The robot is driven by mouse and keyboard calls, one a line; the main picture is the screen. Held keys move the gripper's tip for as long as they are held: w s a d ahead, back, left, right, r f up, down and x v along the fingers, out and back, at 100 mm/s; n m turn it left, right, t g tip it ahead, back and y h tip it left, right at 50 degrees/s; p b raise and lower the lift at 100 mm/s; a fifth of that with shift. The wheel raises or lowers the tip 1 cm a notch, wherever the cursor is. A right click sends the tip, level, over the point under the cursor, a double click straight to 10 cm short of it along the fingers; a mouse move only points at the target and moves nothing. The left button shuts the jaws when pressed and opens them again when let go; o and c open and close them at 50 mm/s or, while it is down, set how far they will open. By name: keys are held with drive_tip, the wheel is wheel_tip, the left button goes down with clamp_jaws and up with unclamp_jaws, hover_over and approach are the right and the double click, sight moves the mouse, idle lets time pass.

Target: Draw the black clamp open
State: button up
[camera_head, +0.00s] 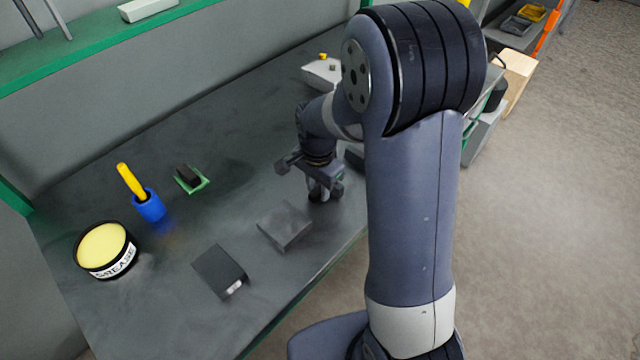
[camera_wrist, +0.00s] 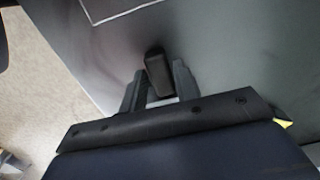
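My gripper (camera_head: 318,193) is low over the right part of the workbench, pointing down. In the wrist view its two fingers (camera_wrist: 160,82) stand apart, with a black bar-shaped handle (camera_wrist: 158,72) between them. This looks like part of the black clamp. The fingers lie close along both sides of the handle; I cannot tell whether they grip it. In the head view my gripper and arm hide most of what is under the fingertips, so the clamp's body is not clear there.
A grey block (camera_head: 285,226) and a dark box (camera_head: 220,271) lie near the front edge. A grease tin (camera_head: 104,247), a blue cup (camera_head: 149,206) with a yellow handle, and a black block (camera_head: 187,173) on a green base stand left. Bare bench lies between them.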

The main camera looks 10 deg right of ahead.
sight(319, 190)
drive_tip(key=shift+o, duration=1.4)
wheel_tip(319, 190, up, 11)
drive_tip(key=shift+f, duration=0.1)
wheel_tip(319, 190, down, 11)
drive_tip(key=shift+d+r, duration=0.1)
drive_tip(key=shift+w+d, duration=0.45)
